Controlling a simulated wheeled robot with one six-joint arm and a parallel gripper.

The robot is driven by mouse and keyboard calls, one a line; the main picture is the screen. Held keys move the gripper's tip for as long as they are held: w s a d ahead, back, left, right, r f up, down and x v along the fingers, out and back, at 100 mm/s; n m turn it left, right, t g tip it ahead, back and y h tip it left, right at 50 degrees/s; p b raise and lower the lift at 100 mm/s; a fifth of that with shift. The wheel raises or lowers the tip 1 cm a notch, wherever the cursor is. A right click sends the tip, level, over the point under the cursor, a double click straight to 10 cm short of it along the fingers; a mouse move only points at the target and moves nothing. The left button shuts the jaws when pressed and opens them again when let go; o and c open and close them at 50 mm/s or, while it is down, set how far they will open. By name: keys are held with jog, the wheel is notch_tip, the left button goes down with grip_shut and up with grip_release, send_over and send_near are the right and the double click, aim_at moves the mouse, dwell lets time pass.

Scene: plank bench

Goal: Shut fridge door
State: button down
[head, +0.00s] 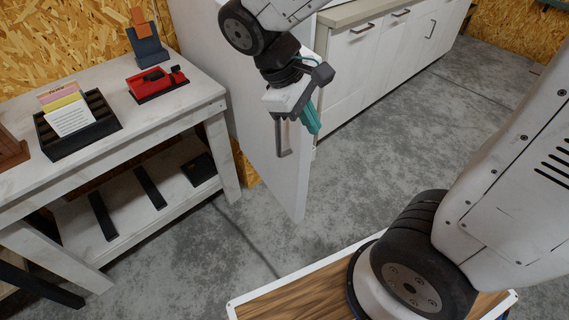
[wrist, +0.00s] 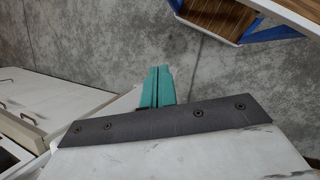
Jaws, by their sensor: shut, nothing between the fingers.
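The fridge door (head: 232,90) is a tall white panel that stands open, swung out over the concrete floor in the head view. Its dark vertical handle (head: 284,143) is on the face toward the left, near the free edge. My gripper (head: 312,120) has teal fingers, shut and empty, pointing down beside the upper part of the door near the handle. I cannot tell whether it touches the door. The shut fingers also show in the wrist view (wrist: 159,86). The fridge interior is hidden behind the door and my arm.
White cabinets (head: 345,75) with dark handles line the wall beyond the door. A white bench (head: 185,112) at the left holds a black card tray (head: 105,130), a red device (head: 157,83) and a phone stand (head: 148,48). Concrete floor (head: 350,185) is clear in the middle.

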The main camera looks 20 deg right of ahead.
jog(key=w+a+f+n+h, duration=0.4)
jog(key=w+a+f+n, duration=0.1)
jog(key=f, duration=0.3)
jog(key=n+t+h, duration=0.3)
jog(key=n+t, duration=0.1)
jog(key=n, duration=0.3)
send_near(295, 163)
jog(key=shift+n, duration=0.3)
jog(key=x, duration=0.5)
jog(key=shift+d+f, duration=0.15)
jog(key=shift+f, duration=0.25)
jog(key=shift+w+d, duration=0.15)
jog(key=shift+d, duration=0.3)
